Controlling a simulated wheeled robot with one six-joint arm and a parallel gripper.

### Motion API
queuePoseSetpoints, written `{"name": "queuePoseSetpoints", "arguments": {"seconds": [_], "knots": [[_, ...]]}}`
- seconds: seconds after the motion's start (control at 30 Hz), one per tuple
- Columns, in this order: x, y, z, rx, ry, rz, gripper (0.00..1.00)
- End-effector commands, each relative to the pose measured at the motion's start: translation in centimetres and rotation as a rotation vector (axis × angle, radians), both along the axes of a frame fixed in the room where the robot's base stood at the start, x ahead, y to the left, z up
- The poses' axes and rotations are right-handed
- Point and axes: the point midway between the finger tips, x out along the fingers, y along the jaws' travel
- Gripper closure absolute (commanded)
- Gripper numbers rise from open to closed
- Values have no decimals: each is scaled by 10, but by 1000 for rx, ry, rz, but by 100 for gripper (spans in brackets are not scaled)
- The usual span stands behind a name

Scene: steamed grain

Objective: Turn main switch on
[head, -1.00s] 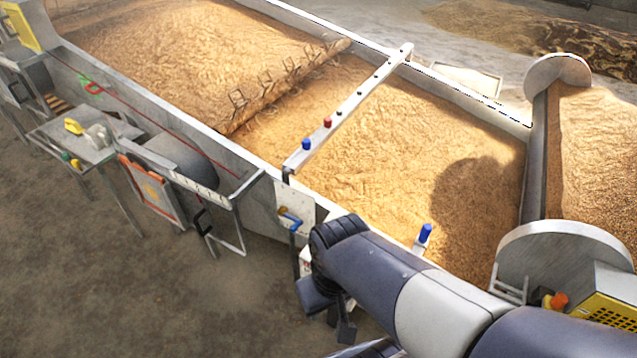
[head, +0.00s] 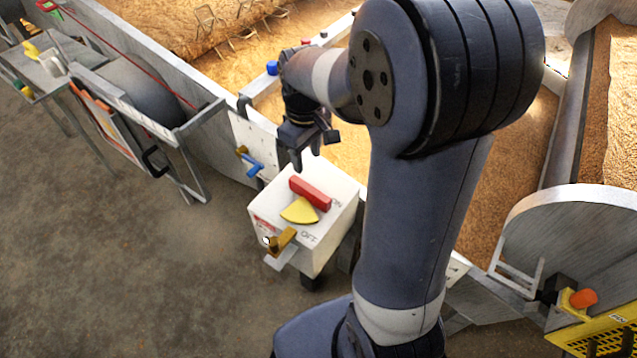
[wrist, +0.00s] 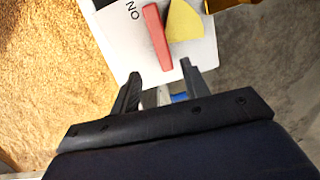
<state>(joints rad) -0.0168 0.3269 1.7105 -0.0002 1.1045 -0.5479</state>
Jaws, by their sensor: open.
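The main switch is a white box (head: 325,240) with a red handle (head: 310,193) and a yellow sector (head: 299,211) on top. The red handle's right end lies beside the "ON" lettering; the yellow sector lies toward the "OFF" lettering. The handle (wrist: 157,38) and sector (wrist: 184,22) also show in the wrist view. My gripper (head: 308,154) is open and empty, fingers down, just beyond the far edge of the box in the head view. In the wrist view its fingertips (wrist: 160,69) flank the line of the handle's near end, seemingly apart from it.
A brass-coloured lever (head: 282,240) sits on the box's front. A panel with a blue handle (head: 252,164) stands left of the box. Grain beds (head: 505,180) lie behind. Metal stands (head: 125,140) are at left. The floor at lower left (head: 130,270) is clear.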

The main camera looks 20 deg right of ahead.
Motion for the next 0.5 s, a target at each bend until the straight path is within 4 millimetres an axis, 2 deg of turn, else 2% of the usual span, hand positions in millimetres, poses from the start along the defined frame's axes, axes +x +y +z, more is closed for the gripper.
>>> {"name": "queuePoseSetpoints", "arguments": {"seconds": [0.17,0.5], "knots": [[0,0,-22,0,4,1,56],[-1,0,-85,0,4,-1,56]]}}
